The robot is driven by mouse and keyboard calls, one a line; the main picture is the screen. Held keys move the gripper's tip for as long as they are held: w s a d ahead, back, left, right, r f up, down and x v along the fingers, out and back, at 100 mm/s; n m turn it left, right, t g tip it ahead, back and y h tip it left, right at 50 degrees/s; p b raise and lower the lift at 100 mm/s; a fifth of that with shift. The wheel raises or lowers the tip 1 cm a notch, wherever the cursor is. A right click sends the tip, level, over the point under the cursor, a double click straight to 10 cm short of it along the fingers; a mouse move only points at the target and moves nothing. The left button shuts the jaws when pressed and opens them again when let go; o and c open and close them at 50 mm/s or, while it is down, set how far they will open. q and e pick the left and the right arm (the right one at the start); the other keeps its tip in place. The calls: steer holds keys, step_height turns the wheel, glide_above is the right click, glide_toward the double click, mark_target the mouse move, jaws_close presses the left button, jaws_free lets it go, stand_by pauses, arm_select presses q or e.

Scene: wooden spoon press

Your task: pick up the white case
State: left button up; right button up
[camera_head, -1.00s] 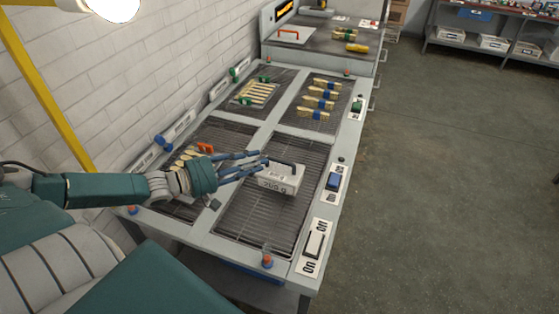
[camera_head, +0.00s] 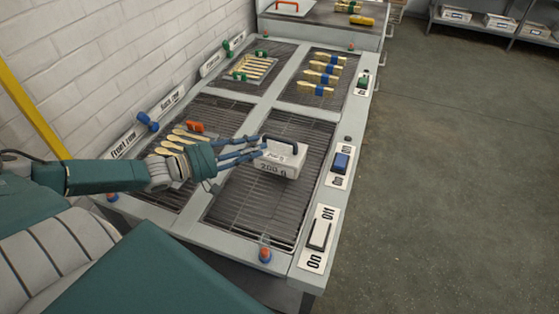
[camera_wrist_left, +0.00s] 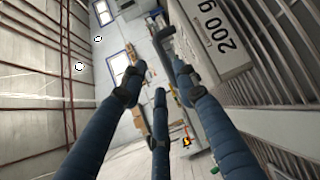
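The white case (camera_head: 275,167) is a box marked "200 g" with a dark arched handle (camera_head: 280,138). It stands upright on the dark grill at the near right of the bench. My left gripper (camera_head: 260,149) reaches in from the left with its blue fingers level, their tips at the case's upper left beside the handle. In the left wrist view the fingers (camera_wrist_left: 156,80) are spread apart with nothing clasped between them. The case (camera_wrist_left: 218,35) fills the upper right there. Whether a fingertip touches the case or handle, I cannot tell. My right gripper is out of view.
Wooden spoons (camera_head: 180,140) lie on the near-left grill under my left arm, by an orange handle (camera_head: 195,126). Blue-banded wooden pieces (camera_head: 322,78) lie on the far-right grill. Switches, including a blue one (camera_head: 341,163), line the bench's right edge. The grill in front of the case is bare.

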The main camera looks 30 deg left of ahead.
mark_target(282, 140)
arm_select(q)
steer(key=x, duration=0.4)
steer(key=shift+w+d+r+b, duration=0.1)
steer(key=shift+w+d+b, duration=0.05)
steer(key=shift+b, duration=0.15)
steer(key=shift+f+p+x, duration=0.1)
steer(key=shift+p+x, duration=0.1)
steer(key=shift+x, duration=1.3)
steer(key=shift+f+p+x, duration=0.15)
steer(key=shift+x, duration=1.35)
jaws_close()
